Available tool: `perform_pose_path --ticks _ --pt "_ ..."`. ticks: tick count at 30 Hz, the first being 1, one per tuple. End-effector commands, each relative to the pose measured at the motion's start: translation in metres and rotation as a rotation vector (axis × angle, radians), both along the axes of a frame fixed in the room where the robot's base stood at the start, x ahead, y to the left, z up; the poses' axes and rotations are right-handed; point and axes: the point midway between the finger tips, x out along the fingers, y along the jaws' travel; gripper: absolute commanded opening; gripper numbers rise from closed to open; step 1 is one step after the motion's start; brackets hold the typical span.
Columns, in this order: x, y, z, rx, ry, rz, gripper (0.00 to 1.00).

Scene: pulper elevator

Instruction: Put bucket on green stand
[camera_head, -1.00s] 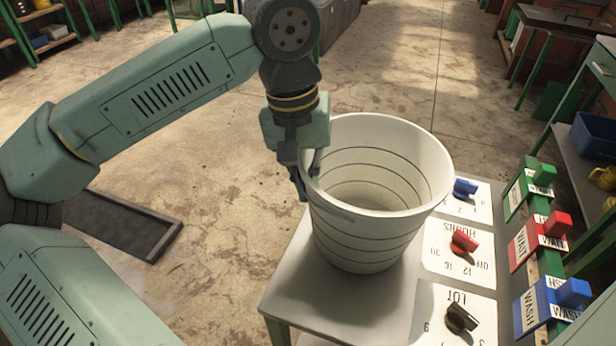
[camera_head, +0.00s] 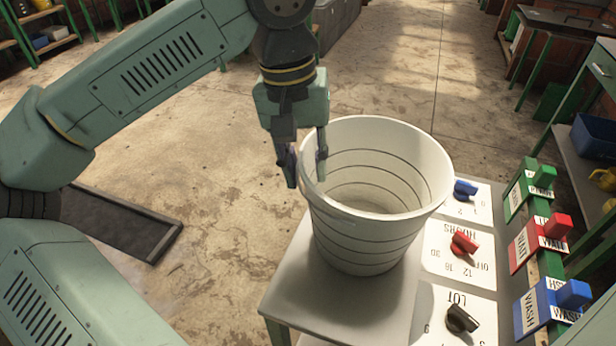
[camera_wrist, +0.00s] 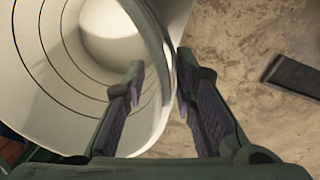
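The white bucket (camera_head: 365,235) stands upright on a pale table top (camera_head: 340,310), and its open mouth faces up. My gripper (camera_head: 306,168) points down at the left part of the bucket's rim, with its fingers apart. In the wrist view my gripper (camera_wrist: 158,88) has one finger over the inside of the bucket (camera_wrist: 90,22) and the other outside its wall. The rim runs between the fingers, with gaps showing. I cannot tell which green-framed piece is the green stand.
Dial plates with blue, red and black knobs (camera_head: 462,318) lie right of the bucket. Green, red and blue labelled blocks (camera_head: 540,240) stand beyond them. A dark flat tray (camera_head: 125,225) lies on the floor at left.

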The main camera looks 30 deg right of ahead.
Motion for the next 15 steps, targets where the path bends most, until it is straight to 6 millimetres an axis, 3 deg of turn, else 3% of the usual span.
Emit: perform_pose_path --ticks 3,9,15 --pt "0.002 0.002 0.028 -0.002 -0.002 0.001 0.25" --pt "0.005 0.007 0.066 -0.001 -0.002 0.001 0.25" --pt "0.006 0.009 0.084 0.001 -0.001 0.0 0.25"
